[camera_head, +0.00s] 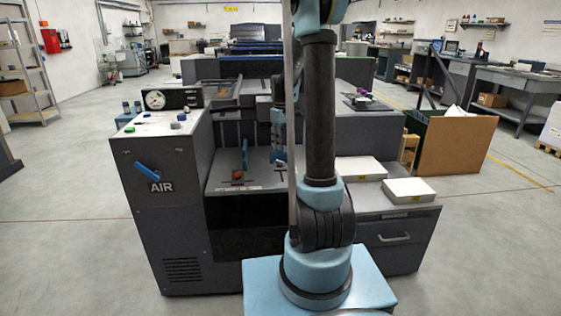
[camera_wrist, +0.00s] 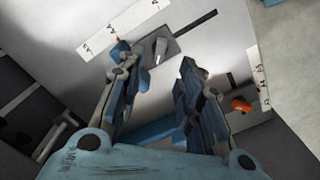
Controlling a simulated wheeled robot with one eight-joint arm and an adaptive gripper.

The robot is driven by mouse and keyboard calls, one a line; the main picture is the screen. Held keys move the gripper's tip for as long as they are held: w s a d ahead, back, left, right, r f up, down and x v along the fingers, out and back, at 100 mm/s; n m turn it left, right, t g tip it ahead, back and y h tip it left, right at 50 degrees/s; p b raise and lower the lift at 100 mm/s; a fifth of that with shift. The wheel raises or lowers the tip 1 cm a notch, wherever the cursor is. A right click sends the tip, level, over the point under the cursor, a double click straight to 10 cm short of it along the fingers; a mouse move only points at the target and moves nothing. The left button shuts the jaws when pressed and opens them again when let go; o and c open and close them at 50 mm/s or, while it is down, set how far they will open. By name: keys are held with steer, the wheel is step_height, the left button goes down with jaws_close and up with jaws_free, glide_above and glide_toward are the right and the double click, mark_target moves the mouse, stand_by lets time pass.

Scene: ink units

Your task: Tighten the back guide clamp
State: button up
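My gripper (camera_wrist: 158,64) is open in the wrist view, with a clear gap between its two blue-and-grey fingers. A small grey lever on a dark plate (camera_wrist: 161,48) shows just beyond the fingertips, beside a printed scale; it looks like a guide clamp. A blue piece with a red pointer (camera_wrist: 121,47) is near the left fingertip. An orange knob (camera_wrist: 240,104) lies right of the right finger, by a second scale. A blue guide bar (camera_wrist: 152,130) shows between the fingers. In the head view, my gripper (camera_head: 279,150) is low over the machine bed, right of the blue guide (camera_head: 244,155) and orange knob (camera_head: 238,174).
The AIR cabinet (camera_head: 160,215), with a gauge and buttons on top, stands left of the bed. Two white stacks (camera_head: 410,190) lie on the drawer unit at right. My arm hides part of the bed. Dark slots (camera_wrist: 196,22) cross the bed.

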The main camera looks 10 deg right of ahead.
mark_target(281, 161)
step_height(281, 161, down, 9)
steer(key=shift+r, duration=0.1)
stand_by(0.3)
steer(key=shift+c, duration=0.5)
jaws_close()
